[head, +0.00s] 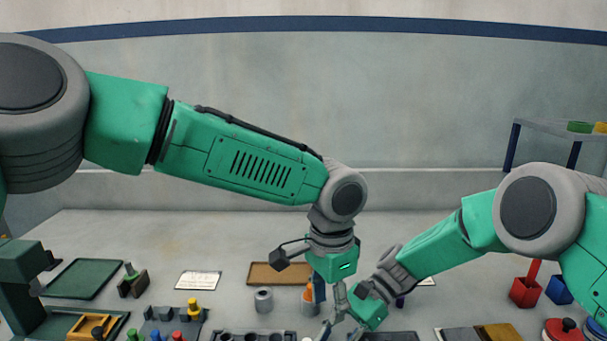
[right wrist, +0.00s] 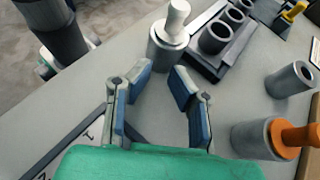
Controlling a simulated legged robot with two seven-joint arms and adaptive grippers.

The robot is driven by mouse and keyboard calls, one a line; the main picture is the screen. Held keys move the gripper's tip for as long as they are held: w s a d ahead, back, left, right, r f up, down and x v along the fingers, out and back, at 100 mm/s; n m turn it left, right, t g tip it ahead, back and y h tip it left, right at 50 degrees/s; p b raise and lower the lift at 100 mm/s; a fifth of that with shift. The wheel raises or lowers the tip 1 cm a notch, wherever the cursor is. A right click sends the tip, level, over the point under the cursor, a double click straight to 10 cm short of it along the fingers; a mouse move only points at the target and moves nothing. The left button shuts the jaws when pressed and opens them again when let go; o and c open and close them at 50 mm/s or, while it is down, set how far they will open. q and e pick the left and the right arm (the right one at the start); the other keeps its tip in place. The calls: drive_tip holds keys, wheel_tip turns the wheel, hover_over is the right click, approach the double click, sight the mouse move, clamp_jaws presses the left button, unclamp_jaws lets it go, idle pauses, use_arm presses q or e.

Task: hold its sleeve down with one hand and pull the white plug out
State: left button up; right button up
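The white plug (right wrist: 177,18) stands upright in its grey sleeve (right wrist: 167,52) in the right wrist view, beyond my right gripper's fingertips. In the head view I cannot make it out clearly at the bottom edge. My right gripper (right wrist: 160,88) is open, with nothing between its blue pads; the sleeve is ahead of the gap, apart from the fingers. In the head view my right gripper (head: 340,331) reaches down to the bottom edge. My left gripper (head: 330,296) points down just behind it, fingers apart and seemingly empty, close to the orange plug (head: 308,293).
The orange plug sits in a grey sleeve (right wrist: 248,138) on the right. An empty grey sleeve (right wrist: 290,80) stands beside it. A dark block with several round holes (right wrist: 222,36) is just right of the white plug's sleeve. A brown tray (head: 270,276) lies behind.

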drive_tip(key=o, duration=0.9)
drive_tip(key=shift+d, duration=0.2)
drive_tip(key=shift+a+r, duration=0.1)
drive_tip(key=shift+a, duration=0.6)
drive_tip(key=shift+c, duration=1.2)
